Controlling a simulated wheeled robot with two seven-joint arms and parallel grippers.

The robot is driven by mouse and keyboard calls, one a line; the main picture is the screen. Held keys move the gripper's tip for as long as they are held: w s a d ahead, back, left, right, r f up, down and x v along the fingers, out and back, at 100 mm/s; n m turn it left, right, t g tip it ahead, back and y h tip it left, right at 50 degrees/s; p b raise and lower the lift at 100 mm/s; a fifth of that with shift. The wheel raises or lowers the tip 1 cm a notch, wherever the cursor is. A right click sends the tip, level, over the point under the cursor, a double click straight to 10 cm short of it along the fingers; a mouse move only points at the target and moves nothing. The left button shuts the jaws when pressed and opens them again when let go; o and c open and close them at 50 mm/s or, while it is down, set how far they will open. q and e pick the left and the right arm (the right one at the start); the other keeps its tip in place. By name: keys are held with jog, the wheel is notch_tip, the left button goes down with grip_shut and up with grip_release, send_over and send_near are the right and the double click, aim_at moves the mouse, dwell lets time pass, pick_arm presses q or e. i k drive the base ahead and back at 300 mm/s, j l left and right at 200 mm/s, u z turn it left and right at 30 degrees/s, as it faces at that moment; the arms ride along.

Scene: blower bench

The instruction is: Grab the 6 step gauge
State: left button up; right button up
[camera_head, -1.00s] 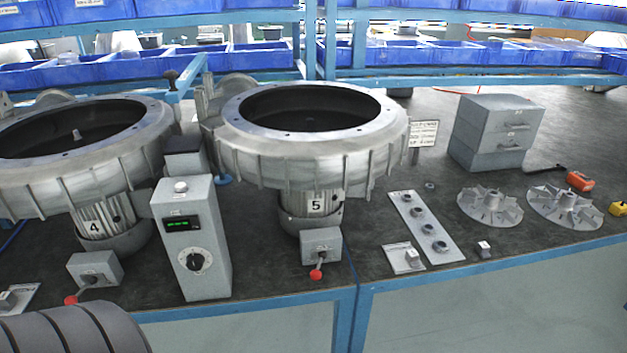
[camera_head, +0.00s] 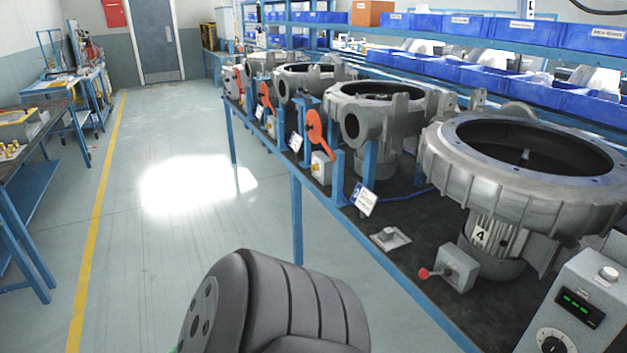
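I cannot make out a step gauge marked 6 in the head view. The blower marked 4 (camera_head: 525,175) stands on the bench at the right. In front of it are a grey box with a red-knobbed lever (camera_head: 456,267) and a small light plate with a block on it (camera_head: 390,238). Neither gripper is in view. Only a dark grey ribbed part of my own body shows at the bottom centre.
More blowers (camera_head: 375,115) line the dark bench (camera_head: 425,285) into the distance, with orange handles (camera_head: 315,130) at its front edge. A control box (camera_head: 570,310) stands at lower right. Open floor (camera_head: 150,270) with a yellow line lies left, beside another workbench (camera_head: 30,170).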

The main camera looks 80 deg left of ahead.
aim_at(387, 234)
jog(key=u, duration=1.9)
